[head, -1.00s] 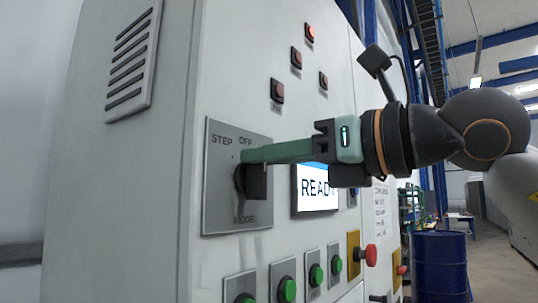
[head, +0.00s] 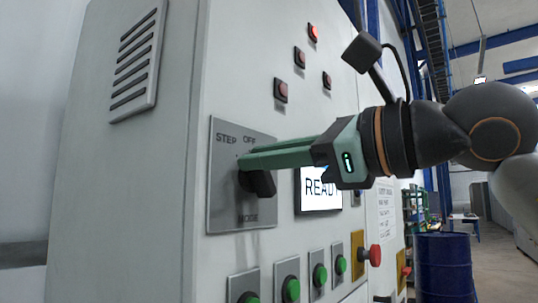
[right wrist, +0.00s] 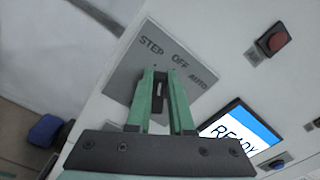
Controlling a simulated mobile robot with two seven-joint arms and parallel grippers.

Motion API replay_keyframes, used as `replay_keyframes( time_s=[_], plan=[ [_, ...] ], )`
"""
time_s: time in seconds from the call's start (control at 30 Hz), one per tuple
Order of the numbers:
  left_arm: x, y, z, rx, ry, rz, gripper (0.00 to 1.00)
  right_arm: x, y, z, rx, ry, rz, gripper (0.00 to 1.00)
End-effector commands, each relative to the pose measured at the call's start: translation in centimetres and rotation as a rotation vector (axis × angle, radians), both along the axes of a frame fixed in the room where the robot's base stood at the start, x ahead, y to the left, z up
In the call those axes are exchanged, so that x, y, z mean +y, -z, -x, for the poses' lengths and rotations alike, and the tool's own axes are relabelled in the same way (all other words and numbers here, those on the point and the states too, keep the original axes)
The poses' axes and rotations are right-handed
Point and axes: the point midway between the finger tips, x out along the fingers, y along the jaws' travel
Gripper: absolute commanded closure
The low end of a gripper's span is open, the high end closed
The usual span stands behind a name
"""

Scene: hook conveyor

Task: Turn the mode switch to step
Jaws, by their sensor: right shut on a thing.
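The mode switch (head: 261,184) is a black knob on a grey metal plate (head: 222,207) on the cabinet front. In the head view the plate reads STEP at upper left, OFF at top and MODE below. The wrist view also shows AUTO on the plate (right wrist: 123,82). My right gripper (head: 243,161) reaches in from the right, its green fingers shut on the knob. In the right wrist view the dark knob (right wrist: 158,92) shows between the two fingers. The fingers hide part of the switch, and I cannot tell which label its pointer faces. My left gripper is not in view.
A READY screen (head: 319,197) sits right of the plate, partly behind my gripper. Green buttons (head: 291,289) line the panel below, with a red mushroom button (head: 375,255) to their right. Red lamps (head: 281,90) are above. A blue barrel (head: 443,268) stands at right.

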Motion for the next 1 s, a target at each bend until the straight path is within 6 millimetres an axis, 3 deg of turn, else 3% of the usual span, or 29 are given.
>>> replay_keyframes(
  time_s=[0.4,0.97,1.0],
  plan=[
    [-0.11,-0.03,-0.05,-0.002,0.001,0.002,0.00,0.23,0.28,0.34,-0.169,-0.001,0.122,1.00],
    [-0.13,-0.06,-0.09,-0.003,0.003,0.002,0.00,0.27,0.36,0.40,-0.196,-0.001,0.142,1.00],
    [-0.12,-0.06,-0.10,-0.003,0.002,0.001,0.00,0.27,0.36,0.40,-0.196,-0.001,0.142,0.78]
  ],
)
